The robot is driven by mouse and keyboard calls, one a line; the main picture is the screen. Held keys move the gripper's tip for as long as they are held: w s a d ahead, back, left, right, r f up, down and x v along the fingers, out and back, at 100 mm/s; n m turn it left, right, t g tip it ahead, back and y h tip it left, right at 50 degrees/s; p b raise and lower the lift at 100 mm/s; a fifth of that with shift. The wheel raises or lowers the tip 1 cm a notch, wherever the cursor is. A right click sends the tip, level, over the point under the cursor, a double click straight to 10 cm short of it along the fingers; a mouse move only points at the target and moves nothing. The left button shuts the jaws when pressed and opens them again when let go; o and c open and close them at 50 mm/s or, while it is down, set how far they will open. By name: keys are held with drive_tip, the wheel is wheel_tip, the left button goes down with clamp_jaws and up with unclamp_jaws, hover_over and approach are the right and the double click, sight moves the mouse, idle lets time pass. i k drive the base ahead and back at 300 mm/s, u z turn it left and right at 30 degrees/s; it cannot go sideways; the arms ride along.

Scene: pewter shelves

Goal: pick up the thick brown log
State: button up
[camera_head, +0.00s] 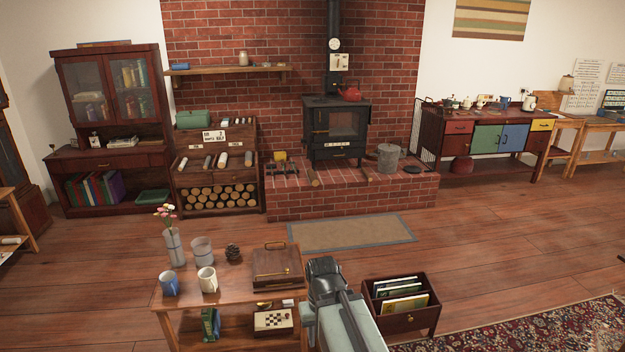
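A short brown log-like piece (313,178) lies on the raised brick hearth (350,196), in front of the black stove and a little to its left. A thinner brown piece (366,173) lies farther right on the hearth. Several cut logs (218,197) are stacked end-on in the bottom of the wooden rack left of the hearth. I cannot tell for sure which is the thick log. My gripper (323,268) is at the lower middle, beside the low table's right end and well short of the hearth. Its fingers are too dark and small to read.
The low table (225,292) carries mugs, vases, a pinecone and a wooden box. A wooden magazine crate (402,318) stands right of my arm. A flat mat (350,233) lies before the hearth. A metal bucket (388,158) stands on the hearth.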

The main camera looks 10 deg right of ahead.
sight(312, 177)
drive_tip(key=u, duration=1.6)
drive_tip(key=i, duration=4.95)
drive_tip(key=z, duration=2.4)
drive_tip(key=i, duration=1.55)
